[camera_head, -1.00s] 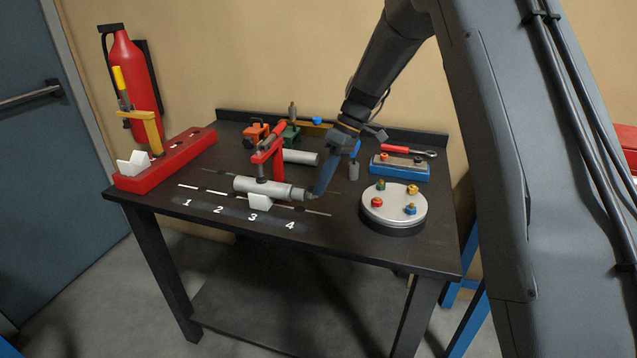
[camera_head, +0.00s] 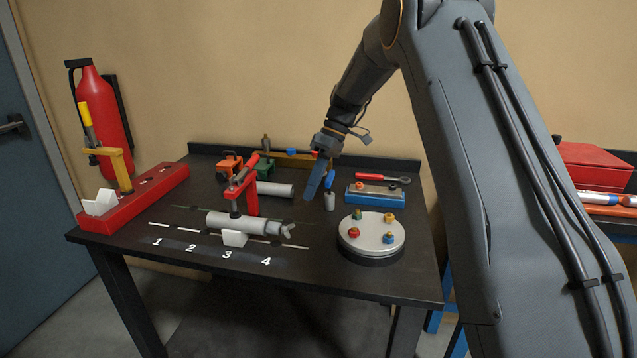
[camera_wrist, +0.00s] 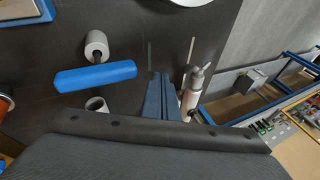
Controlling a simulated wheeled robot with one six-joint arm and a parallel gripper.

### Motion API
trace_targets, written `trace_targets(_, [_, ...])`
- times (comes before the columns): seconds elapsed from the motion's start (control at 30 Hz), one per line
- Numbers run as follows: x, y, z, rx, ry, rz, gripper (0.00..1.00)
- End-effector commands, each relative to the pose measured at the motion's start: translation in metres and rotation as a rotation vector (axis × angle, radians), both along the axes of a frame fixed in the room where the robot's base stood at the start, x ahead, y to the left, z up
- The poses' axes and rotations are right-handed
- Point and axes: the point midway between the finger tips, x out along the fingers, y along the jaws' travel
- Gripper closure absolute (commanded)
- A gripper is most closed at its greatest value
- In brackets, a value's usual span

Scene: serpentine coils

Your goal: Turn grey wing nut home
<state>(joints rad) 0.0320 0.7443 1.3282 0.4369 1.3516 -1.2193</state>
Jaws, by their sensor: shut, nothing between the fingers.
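The grey wing nut (camera_head: 287,230) sits at the right end of a light grey cylinder (camera_head: 230,223) lying on the dark bench. Its wings show clear of the end.
A round plate (camera_head: 371,232) with several coloured knobs stands to the right. A blue-handled tool (camera_head: 329,198) stands close to my fingers. A blue block (camera_head: 375,194) and red-handled wrench (camera_head: 376,176) lie behind. A red rack (camera_head: 135,200) is at the left.

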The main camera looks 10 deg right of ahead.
Motion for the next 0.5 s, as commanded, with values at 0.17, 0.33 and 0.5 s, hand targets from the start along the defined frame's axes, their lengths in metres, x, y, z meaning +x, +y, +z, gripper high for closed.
trace_targets(0.17, [0.022, -0.017, 0.008, 0.000, -0.002, 0.000, 1.00])
trace_targets(0.33, [0.029, -0.025, 0.013, 0.000, -0.002, 0.000, 1.00])
trace_targets(0.5, [0.022, -0.020, 0.028, -0.014, -0.031, 0.006, 1.00])
